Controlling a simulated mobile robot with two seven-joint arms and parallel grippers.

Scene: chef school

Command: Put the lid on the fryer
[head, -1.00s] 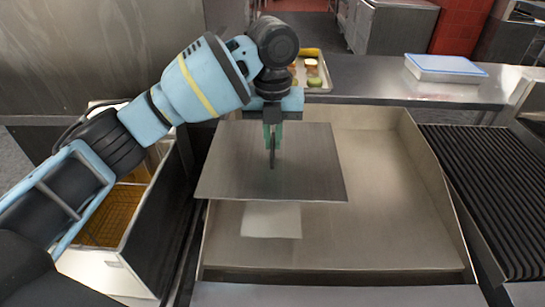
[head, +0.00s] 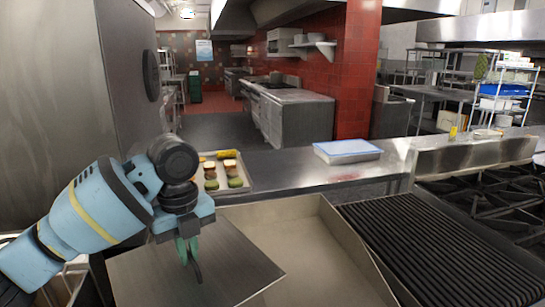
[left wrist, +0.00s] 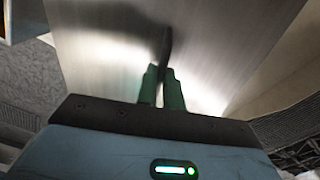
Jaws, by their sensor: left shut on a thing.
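My left gripper (head: 187,254) is shut on the upright handle of the flat, square metal lid (head: 236,268). It holds the lid roughly level over the left part of a shallow metal pan-like cooking surface (head: 335,245). In the left wrist view the green fingers (left wrist: 163,86) close on the dark handle, and the lid (left wrist: 225,45) fills most of the upper picture. The fryer (head: 68,284) shows only as a small piece at the lower left, mostly hidden behind my left arm. My right gripper is not in view.
A tray of food pieces (head: 222,183) and a white container with a blue top (head: 346,151) stand on the counter behind. A ridged grill (head: 440,245) and burners (head: 500,200) lie to the right. A large metal panel (head: 60,100) rises at the left.

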